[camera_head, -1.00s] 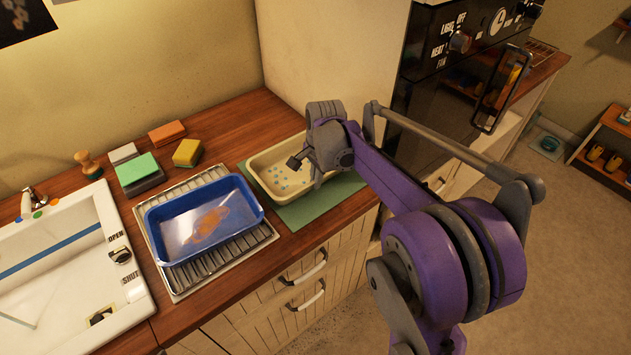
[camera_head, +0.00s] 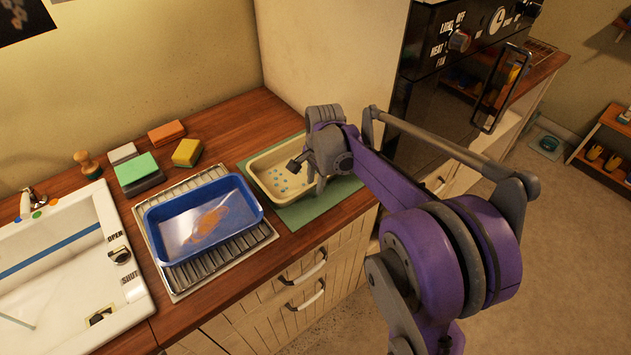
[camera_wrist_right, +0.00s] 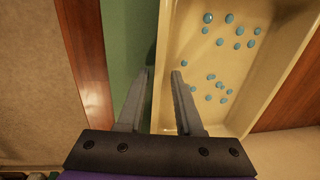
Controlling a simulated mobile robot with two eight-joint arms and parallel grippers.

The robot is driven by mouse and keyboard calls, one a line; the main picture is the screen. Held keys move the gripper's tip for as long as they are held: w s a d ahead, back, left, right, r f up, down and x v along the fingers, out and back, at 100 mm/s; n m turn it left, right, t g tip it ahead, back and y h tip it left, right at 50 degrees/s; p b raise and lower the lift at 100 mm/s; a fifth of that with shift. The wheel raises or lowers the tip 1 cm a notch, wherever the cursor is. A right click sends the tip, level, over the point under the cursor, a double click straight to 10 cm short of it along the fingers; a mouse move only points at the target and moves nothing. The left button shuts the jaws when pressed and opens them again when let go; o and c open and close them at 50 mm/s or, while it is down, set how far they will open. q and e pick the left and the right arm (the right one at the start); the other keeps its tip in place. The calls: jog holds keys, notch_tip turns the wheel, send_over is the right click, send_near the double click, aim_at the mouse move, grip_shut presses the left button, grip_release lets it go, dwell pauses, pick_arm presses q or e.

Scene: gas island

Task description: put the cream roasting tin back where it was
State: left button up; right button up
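The cream roasting tin (camera_head: 264,181) sits on a green mat (camera_head: 301,212) at the right end of the counter, with several small blue spots on its floor. In the right wrist view the tin (camera_wrist_right: 235,70) fills the right half. My right gripper (camera_wrist_right: 161,75) is open there, its fingers on either side of the tin's long wall. One finger is over the mat side and the other over the inside. I cannot tell if they touch the wall. My left gripper is out of view.
A blue tin (camera_head: 253,215) with an orange patch inside rests on a ribbed metal drainer (camera_head: 171,283), left of the cream tin. Sponges (camera_head: 187,152) lie behind it. The sink (camera_head: 75,262) is at left. A tall pale panel (camera_head: 330,60) and the oven (camera_head: 440,105) stand behind and right.

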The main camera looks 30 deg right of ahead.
notch_tip(320, 180, up, 11)
jog(key=s, duration=0.2)
jog(key=s+a+f+n+t, duration=0.2)
jog(key=s+a+f+n, duration=0.3)
jog(key=s+a+n, duration=0.2)
jog(key=s+a+f+n+t, duration=0.2)
jog(key=s+a+f+n, duration=0.4)
jog(key=s+a+n, duration=0.2)
jog(key=shift+s+n, duration=1.1)
jog(key=shift+f, duration=0.1)
